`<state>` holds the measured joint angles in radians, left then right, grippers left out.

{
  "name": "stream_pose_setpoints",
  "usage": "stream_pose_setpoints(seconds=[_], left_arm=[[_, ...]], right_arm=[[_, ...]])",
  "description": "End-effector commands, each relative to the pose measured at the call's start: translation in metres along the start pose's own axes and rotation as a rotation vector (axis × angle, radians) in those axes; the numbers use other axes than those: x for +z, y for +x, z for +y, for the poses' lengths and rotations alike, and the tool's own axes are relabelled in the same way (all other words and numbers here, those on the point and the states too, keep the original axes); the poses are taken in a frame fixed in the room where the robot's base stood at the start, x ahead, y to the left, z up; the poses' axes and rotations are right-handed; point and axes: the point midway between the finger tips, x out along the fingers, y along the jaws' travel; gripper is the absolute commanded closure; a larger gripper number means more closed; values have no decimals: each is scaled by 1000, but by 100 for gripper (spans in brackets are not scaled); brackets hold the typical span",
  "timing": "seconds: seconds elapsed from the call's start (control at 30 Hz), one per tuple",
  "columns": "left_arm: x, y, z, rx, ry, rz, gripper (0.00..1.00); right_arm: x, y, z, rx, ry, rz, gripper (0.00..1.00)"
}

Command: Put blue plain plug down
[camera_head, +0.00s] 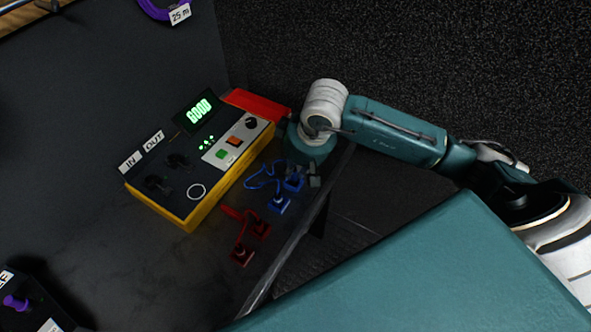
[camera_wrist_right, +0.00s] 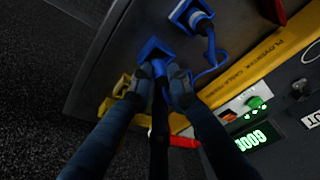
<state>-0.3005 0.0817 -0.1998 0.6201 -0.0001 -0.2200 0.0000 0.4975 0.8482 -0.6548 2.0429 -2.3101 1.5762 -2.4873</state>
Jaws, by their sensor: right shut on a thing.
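A blue plug (camera_wrist_right: 155,52) is held between the two fingers of my right gripper (camera_wrist_right: 163,82), at the dark surface near its edge. Whether its base touches the surface is unclear. In the head view this blue plug (camera_head: 293,183) is partly hidden by my right gripper (camera_head: 306,180). A second blue plug (camera_wrist_right: 197,20), with a pale-edged base, stands beside it in the wrist view; it also shows in the head view (camera_head: 278,204). A blue cable (camera_head: 259,178) loops beside them. My left gripper is out of view.
A yellow cable tester (camera_head: 188,222) with a lit GOOD display (camera_head: 199,111) stands left of the plugs. Red plugs (camera_head: 242,256) with a red cable lie nearer the front. A red object (camera_head: 257,105) sits behind. The surface's edge (camera_head: 290,243) is close on the right.

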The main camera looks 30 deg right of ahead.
Motion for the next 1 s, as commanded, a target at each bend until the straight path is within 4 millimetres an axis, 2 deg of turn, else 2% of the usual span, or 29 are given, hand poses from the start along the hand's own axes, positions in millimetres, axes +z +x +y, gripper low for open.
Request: stream_pose_setpoints(seconds=[0.13,0.53,0.57,0.63,1.0], left_arm=[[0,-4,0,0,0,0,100],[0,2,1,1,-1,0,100],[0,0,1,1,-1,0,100],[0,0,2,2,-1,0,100],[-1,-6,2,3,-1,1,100]], right_arm=[[5,15,0,-1,1,-1,100],[6,20,0,0,-1,2,100],[5,18,0,0,0,1,78],[5,18,0,0,0,1,64],[4,13,0,-1,0,0,64]])
